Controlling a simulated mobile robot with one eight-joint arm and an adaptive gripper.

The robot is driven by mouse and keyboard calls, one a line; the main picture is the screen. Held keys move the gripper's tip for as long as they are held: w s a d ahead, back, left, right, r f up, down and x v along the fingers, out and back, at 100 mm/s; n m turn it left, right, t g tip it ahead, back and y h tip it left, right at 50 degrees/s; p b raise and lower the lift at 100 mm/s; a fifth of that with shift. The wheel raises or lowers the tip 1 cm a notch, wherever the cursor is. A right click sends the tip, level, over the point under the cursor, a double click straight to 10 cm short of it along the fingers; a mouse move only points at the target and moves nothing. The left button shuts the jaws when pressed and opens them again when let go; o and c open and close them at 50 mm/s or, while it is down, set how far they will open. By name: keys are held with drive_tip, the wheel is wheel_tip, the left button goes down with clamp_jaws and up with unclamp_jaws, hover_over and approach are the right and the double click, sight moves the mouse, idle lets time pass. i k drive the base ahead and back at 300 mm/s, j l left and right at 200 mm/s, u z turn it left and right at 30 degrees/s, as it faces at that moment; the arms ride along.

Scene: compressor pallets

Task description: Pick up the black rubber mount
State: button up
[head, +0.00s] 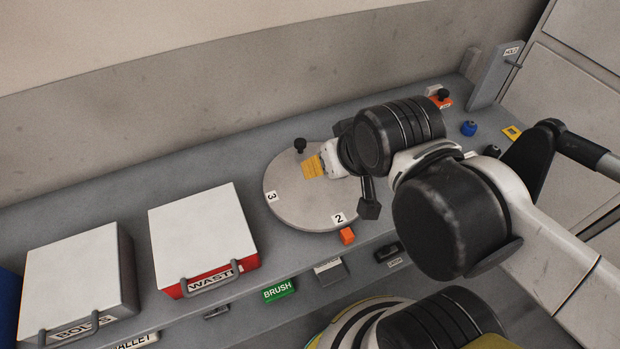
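A small black round piece (491,151), which may be the black rubber mount, sits on the grey bench at the right, partly hidden by my arm. A black knob-shaped piece (300,146) stands at the back edge of the round grey turntable (300,205); I cannot tell for sure which one is the mount. My gripper (369,207) points down beside the turntable's right edge, left of the round piece and apart from both. My wrist hides most of it, and its finger opening does not show.
A blue piece (468,128) and a grey upright holder (494,78) are at the right. An orange block (347,236) lies by the turntable's front. A WASTE box (203,233) and BOLTS box (79,277) stand left. The bench behind the boxes is clear.

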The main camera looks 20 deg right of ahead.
sight(491, 150)
drive_tip(key=z, duration=1.85)
drive_tip(key=i+l, duration=0.1)
drive_tip(key=i, duration=0.2)
drive_tip(key=i+l+u, duration=0.1)
drive_tip(key=i, duration=0.2)
